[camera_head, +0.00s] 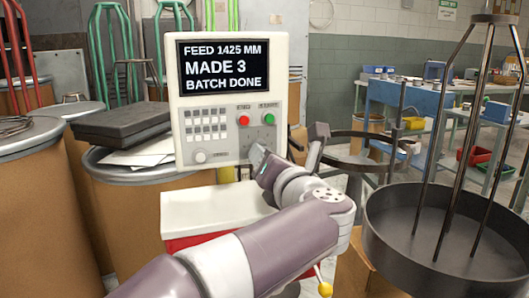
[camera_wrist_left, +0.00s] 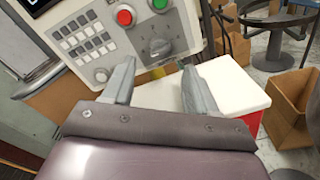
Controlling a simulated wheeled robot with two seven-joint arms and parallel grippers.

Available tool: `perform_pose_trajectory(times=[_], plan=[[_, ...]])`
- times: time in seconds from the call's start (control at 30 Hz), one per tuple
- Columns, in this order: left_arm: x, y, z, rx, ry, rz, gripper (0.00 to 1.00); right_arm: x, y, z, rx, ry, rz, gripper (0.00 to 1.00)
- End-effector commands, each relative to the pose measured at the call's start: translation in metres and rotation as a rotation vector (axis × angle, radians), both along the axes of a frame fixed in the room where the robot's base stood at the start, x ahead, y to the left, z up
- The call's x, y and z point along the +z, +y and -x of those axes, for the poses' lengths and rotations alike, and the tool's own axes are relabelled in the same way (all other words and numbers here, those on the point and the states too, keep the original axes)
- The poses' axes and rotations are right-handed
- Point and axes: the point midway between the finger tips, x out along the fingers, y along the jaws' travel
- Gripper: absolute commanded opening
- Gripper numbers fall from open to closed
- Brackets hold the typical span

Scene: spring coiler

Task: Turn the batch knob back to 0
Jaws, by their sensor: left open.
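The control panel (camera_head: 228,97) is pale grey, with a screen reading FEED 1425 MM, MADE 3, BATCH DONE. A dark grey knob (camera_wrist_left: 160,47) with marks around it is on the panel's lower right in the left wrist view. It is likely the batch knob; its label and exact setting are too small to read. My left gripper (camera_head: 261,163) is at the panel's lower right in the head view, hiding part of that area. In the left wrist view the open, empty fingers (camera_wrist_left: 156,67) are just below the knob, one to each side. My right gripper is out of view.
A red button (camera_wrist_left: 124,17) and a green button (camera_wrist_left: 158,4) are above the knob. A smaller pale knob (camera_wrist_left: 101,75) is left of it, below a keypad (camera_wrist_left: 87,39). A white-topped red box (camera_head: 205,212) stands below the panel. A large dark round tray (camera_head: 440,245) stands right.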

Motion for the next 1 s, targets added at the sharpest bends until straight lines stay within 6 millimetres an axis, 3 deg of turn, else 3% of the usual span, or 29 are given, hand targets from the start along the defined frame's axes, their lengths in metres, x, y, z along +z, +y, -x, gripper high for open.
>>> perform_pose_trajectory(times=[0.1,0.3,0.67,0.73,0.8,0.87,0.9,0.93,1.0], plan=[[0.003,-0.009,0.03,-0.005,-0.001,0.001,0.58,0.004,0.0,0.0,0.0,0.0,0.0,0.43],[0.003,-0.017,0.059,-0.002,-0.001,0.0,0.58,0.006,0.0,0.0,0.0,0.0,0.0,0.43],[0.003,-0.017,0.063,0.0,0.002,-0.009,0.58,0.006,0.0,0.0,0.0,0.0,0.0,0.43],[0.003,-0.027,0.061,-0.053,0.017,-0.078,0.58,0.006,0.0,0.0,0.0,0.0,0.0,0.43],[0.003,-0.061,0.056,-0.219,0.0,-0.294,0.58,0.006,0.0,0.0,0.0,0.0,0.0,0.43],[-0.014,-0.104,0.06,-0.434,-0.032,-0.616,0.58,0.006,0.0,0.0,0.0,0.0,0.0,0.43],[-0.043,-0.126,0.064,-0.59,-0.046,-0.897,0.58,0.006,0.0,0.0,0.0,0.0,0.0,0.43],[-0.072,-0.133,0.066,-0.702,-0.042,-1.113,0.58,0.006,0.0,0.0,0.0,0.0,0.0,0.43],[-0.14,-0.124,0.074,-0.923,-0.005,-1.506,0.58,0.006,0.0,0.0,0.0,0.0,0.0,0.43]])
